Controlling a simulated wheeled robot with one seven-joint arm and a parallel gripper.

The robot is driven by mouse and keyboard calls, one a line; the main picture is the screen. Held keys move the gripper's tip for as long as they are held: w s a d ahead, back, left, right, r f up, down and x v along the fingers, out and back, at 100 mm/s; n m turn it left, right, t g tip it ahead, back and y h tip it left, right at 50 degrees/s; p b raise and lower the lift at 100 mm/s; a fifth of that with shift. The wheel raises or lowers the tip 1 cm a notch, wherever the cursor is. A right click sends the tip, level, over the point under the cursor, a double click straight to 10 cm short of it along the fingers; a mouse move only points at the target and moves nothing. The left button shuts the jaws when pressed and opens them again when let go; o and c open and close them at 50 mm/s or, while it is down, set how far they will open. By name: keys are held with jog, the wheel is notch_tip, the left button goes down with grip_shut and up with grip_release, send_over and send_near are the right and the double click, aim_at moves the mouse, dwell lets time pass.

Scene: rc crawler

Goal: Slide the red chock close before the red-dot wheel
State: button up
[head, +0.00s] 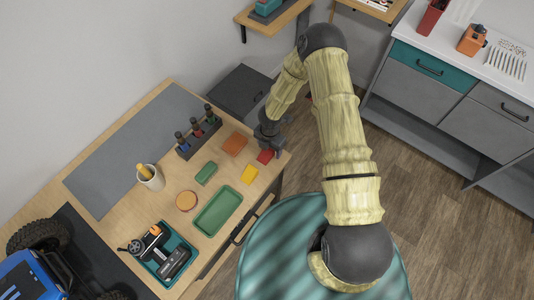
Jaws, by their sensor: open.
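A small red block (265,156), which looks like the red chock, lies near the right end of the wooden workbench. My gripper (269,146) is open, just behind and above the block; I cannot tell whether it touches it. The blue crawler (33,277) with black tyres is at the lower left, on a dark mat and partly cut off by the frame edge. One wheel (38,235) shows at its back and part of another (113,296) at the bottom edge. No red dot can be made out on either wheel.
An orange block (234,144), a yellow block (249,173), a green block (206,172) and a round orange-tan piece (186,200) lie nearby. A green tray (217,211), a teal tray (164,275), a cup (151,179) and a bottle rack (198,137) stand between the red block and crawler.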

jog(key=c, duration=1.1)
jog(key=shift+r, duration=0.1)
notch_tip(320, 180, up, 10)
jog(key=shift+f+b, duration=0.1)
jog(key=shift+b, duration=0.45)
jog(key=shift+d, duration=0.1)
